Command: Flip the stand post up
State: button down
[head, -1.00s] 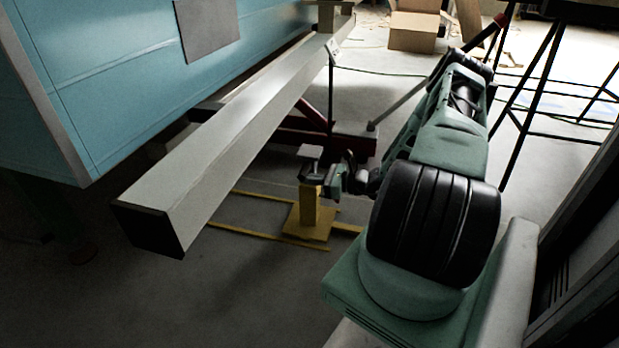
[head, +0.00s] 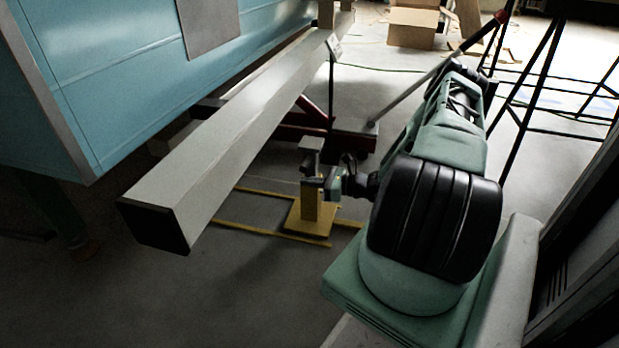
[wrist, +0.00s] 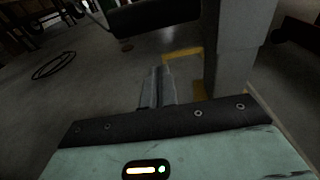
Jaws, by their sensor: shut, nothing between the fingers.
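The stand post (head: 311,208) is a short yellow upright with a grey plate on top, on a yellow base (head: 307,228) on the floor. It appears upright in the head view. My gripper (head: 326,186) is at its right side, low against the upper part of the post in the picture; I cannot tell whether they touch. In the wrist view the two fingers (wrist: 156,88) are together with nothing between them. A pale upright block (wrist: 240,45), seemingly the post, stands just right of the fingers, with a yellow piece (wrist: 184,54) behind.
A long pale beam (head: 230,135) runs diagonally left of the stand, beside the blue camper wall (head: 90,70). A dark red frame (head: 345,138) lies behind the stand. Black tripod legs (head: 530,90) and a cardboard box (head: 413,27) are farther back. Floor in front is clear.

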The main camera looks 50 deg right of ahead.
jog(key=p+v, duration=0.3)
jog(key=v, duration=0.6)
jog(key=shift+s+r, duration=0.2)
jog(key=shift+d, duration=0.1)
